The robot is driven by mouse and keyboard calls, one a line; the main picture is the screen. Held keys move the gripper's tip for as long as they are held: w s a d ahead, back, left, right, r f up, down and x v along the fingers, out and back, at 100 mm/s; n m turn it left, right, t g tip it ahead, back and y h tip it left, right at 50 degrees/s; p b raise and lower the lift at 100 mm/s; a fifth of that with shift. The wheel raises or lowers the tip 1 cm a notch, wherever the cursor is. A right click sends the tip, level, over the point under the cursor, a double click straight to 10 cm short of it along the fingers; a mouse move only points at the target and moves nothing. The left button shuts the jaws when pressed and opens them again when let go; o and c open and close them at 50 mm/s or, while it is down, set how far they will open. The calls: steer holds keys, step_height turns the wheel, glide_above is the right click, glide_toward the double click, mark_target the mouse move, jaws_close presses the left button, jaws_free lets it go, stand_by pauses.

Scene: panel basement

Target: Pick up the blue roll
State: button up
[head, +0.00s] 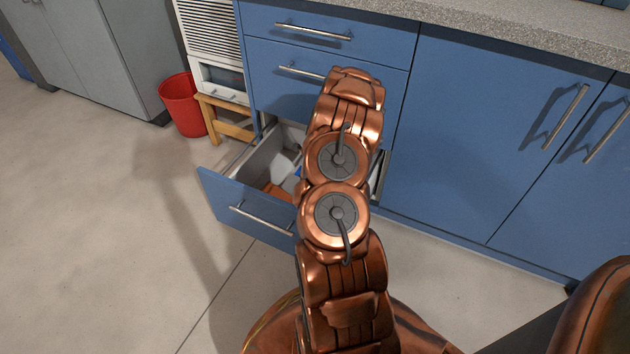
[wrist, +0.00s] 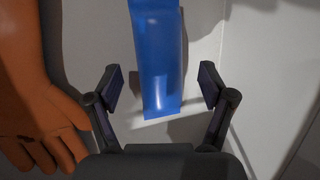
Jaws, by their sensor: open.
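The blue roll (wrist: 160,60) shows in the wrist view as a glossy blue, long shape at the top centre, its upper end cut off by the frame edge. My gripper (wrist: 158,85) is open, with one finger to the left and one to the right of the roll's lower part; neither appears to touch it. In the head view my copper arm reaches over the open drawer (head: 235,203) and hides the gripper. A small patch of blue (head: 297,172) shows in the drawer beside my arm; I cannot tell if it is the roll.
An orange glove (wrist: 35,95) lies left of the roll in the wrist view. Light drawer walls (wrist: 265,60) rise at the right. In the head view, a red bucket (head: 183,105) and a wooden stool (head: 225,128) stand left of the blue cabinets (head: 480,130). The floor at left is clear.

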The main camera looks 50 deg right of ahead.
steer(key=shift+x, duration=0.85)
steer(key=shift+a, duration=0.1)
steer(key=c, duration=1.4)
